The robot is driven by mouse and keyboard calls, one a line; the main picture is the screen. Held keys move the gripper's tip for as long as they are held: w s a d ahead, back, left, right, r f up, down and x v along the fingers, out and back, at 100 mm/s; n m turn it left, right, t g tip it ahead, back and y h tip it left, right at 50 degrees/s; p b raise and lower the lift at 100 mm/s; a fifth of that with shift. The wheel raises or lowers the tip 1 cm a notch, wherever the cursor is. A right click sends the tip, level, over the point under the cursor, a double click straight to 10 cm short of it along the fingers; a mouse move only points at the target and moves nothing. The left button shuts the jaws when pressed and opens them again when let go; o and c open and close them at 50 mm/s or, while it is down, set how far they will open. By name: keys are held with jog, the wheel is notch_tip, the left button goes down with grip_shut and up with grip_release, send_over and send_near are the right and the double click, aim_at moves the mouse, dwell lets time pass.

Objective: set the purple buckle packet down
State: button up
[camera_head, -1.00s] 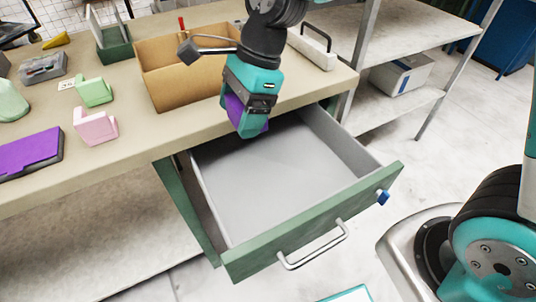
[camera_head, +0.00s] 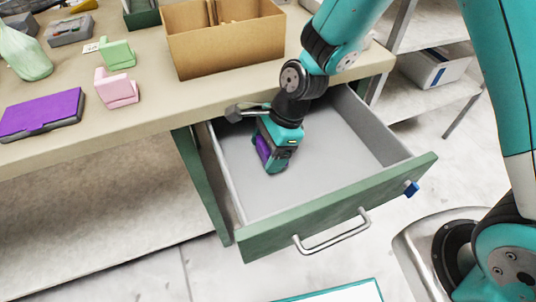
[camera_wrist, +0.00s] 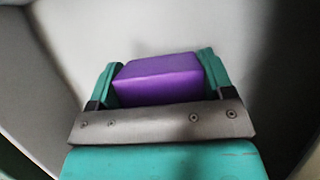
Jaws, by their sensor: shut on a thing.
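The purple buckle packet (camera_wrist: 158,78) sits between the two teal fingers of my gripper (camera_wrist: 160,82) in the wrist view. My gripper is shut on it. In the head view my gripper (camera_head: 270,158) is inside the open drawer (camera_head: 325,165), near its left side, with the purple packet (camera_head: 263,147) partly showing at its left. The drawer has a bare grey floor and a green front. I cannot tell whether the packet touches the drawer floor.
On the bench above stand a cardboard box (camera_head: 225,48), a pink holder (camera_head: 116,90), a green holder (camera_head: 117,54) and a purple flat case (camera_head: 42,114). The drawer walls and bench edge surround my gripper. The drawer's right part is free.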

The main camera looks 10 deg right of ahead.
jog(key=shift+f, duration=0.8)
jog(key=shift+f, duration=0.2)
jog(key=o, duration=1)
jog(key=shift+r, duration=0.15)
